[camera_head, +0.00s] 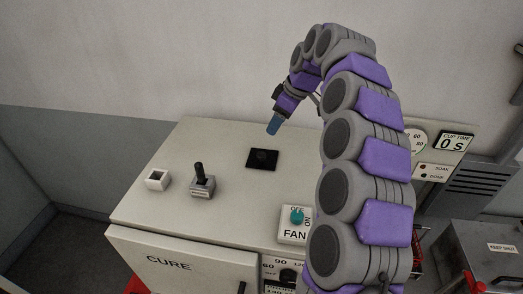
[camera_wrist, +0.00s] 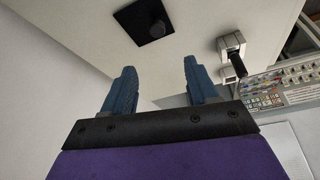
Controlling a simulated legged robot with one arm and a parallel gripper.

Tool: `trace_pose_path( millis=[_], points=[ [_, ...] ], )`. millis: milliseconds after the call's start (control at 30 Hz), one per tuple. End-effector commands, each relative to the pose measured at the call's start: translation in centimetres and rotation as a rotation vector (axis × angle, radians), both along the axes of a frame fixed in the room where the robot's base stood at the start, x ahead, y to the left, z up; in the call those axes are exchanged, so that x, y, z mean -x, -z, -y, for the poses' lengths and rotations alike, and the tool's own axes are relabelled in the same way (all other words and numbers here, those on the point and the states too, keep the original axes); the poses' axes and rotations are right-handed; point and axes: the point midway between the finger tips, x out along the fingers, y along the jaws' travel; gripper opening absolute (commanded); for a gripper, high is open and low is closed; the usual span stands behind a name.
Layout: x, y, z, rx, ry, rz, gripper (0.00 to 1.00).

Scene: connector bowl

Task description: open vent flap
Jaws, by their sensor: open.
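A black square plate with a dark round part in it (camera_head: 262,158) lies on top of the pale cabinet (camera_head: 225,150); it may be the vent flap, but no label shows. The plate also appears at the top of the wrist view (camera_wrist: 128,22), ahead of the fingers. My gripper (camera_head: 273,127) hangs above the cabinet top, just above the plate in the head view. In the wrist view its two blue fingers (camera_wrist: 159,66) are spread apart with nothing between them. I cannot tell the exact height of the fingertips over the plate.
A FAN switch (camera_head: 296,222) is at the front edge. A grey box marked KEEP SHUT (camera_head: 495,255) is at the right.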

Motion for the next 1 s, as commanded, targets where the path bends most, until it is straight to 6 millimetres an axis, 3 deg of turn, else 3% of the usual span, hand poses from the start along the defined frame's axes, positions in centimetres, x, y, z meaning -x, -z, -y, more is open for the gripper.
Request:
trace_pose_path(
  millis=[267,600,800,1000],
  points=[
    [-0.7,4.8,-0.8,-0.008,0.001,-0.009,0.58],
    [-1.8,10.7,-3.7,-0.003,0.001,-0.004,0.58],
    [-2.3,12.9,-4.7,0.0,0.002,-0.001,0.58],
    [-2.4,13.6,-4.5,-0.003,0.003,0.0,0.58]
  ],
)
